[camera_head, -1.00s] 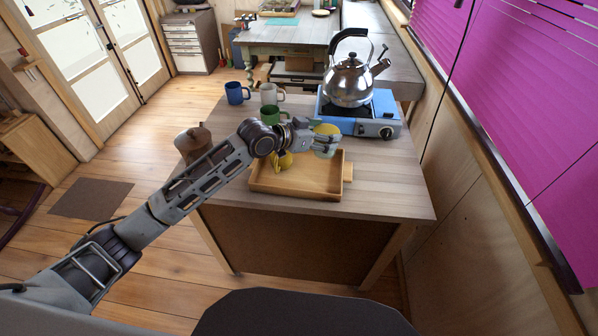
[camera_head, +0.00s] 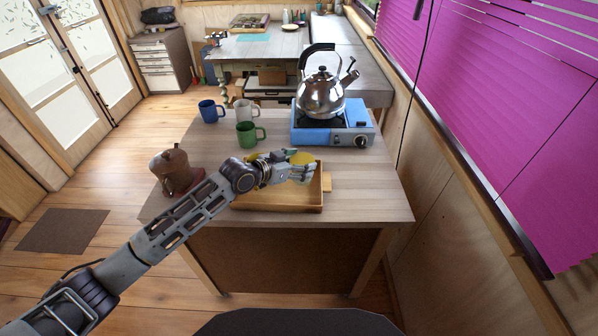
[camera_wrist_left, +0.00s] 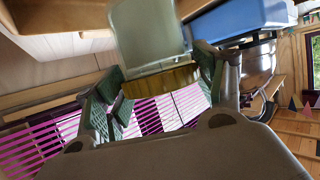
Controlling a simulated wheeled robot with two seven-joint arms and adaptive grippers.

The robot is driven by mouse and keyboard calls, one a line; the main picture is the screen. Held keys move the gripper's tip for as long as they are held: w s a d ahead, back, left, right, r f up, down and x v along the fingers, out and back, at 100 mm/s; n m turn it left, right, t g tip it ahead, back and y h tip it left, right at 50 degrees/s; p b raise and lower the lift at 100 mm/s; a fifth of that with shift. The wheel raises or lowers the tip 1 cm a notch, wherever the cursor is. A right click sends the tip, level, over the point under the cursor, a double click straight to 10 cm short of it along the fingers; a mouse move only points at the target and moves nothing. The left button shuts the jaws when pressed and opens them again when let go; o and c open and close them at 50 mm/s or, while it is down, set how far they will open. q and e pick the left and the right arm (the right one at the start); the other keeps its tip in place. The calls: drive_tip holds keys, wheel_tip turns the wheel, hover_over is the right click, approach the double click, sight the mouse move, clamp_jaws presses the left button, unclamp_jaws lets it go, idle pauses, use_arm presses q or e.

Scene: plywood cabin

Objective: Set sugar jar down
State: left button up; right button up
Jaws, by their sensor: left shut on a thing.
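The sugar jar shows in the head view as a rounded yellow top (camera_head: 303,157) at my left gripper (camera_head: 302,174). In the left wrist view the jar (camera_wrist_left: 150,38) is pale and translucent with a golden band, between the two fingers (camera_wrist_left: 160,88). My left gripper is shut on it. It is over the right part of the wooden tray (camera_head: 280,208); whether the jar touches the tray is hidden by the fingers. A yellow item (camera_head: 251,157) shows partly behind my left wrist. My right gripper is not in view.
A green mug (camera_head: 246,136), a white mug (camera_head: 241,110) and a blue mug (camera_head: 208,112) stand behind the tray. A steel kettle (camera_head: 321,97) sits on a blue stove (camera_head: 304,134). A brown pot (camera_head: 172,170) stands left. The table's right front (camera_head: 372,200) is bare.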

use_arm(q)
drive_tip(key=shift+f, duration=1.8)
drive_tip(key=shift+f, duration=0.15)
drive_tip(key=o, duration=1.1)
drive_tip(key=shift+b+v, duration=0.45)
drive_tip(key=shift+v, duration=5.65)
drive_tip(key=shift+d, duration=0.1)
